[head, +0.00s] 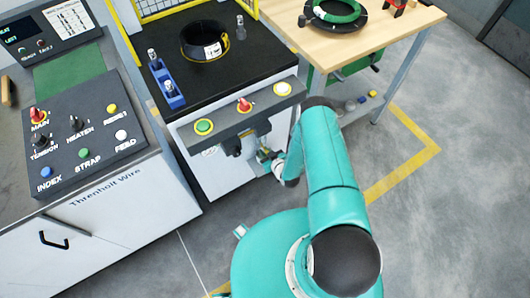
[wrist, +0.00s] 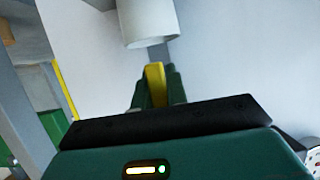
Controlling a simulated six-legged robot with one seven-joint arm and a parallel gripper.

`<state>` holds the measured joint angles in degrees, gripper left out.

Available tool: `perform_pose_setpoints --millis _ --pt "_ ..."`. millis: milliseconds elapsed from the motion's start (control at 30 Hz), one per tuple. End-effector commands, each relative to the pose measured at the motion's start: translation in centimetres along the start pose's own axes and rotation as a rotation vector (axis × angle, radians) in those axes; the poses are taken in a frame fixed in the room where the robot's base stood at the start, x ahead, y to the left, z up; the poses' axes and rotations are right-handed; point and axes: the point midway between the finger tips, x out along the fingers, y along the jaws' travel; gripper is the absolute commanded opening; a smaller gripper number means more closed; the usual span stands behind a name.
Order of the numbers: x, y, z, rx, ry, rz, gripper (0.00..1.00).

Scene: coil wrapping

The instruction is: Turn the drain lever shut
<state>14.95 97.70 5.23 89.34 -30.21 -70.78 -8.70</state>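The drain lever (wrist: 155,84) shows in the wrist view as a yellow handle just below a pale grey cylinder (wrist: 148,25). The green fingers of my gripper (wrist: 156,92) lie close against both sides of it, with no clear gap, so my gripper looks shut on it. In the head view my gripper (head: 265,156) is low at the front of the white machine cabinet (head: 225,178), below its button panel. The lever is too small and too hidden by my gripper to make out there.
The button panel (head: 225,126) juts out above my gripper. A black-topped surface carries a dark coil (head: 190,42) and a blue holder (head: 166,88). A control console (head: 75,135) stands at left, a wooden workbench (head: 380,38) at back right. Grey floor is clear at right.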

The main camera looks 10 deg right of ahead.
Motion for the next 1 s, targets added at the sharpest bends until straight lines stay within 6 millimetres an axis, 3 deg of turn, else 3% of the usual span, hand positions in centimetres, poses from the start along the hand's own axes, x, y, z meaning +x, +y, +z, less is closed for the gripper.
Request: perform_pose_setpoints --millis 467,1000 --pt "0.0 0.2 0.0 -0.097 0.0 0.037 0.0" --pt "-0.1 1.2 -0.3 -0.525 0.0 0.213 0.0"
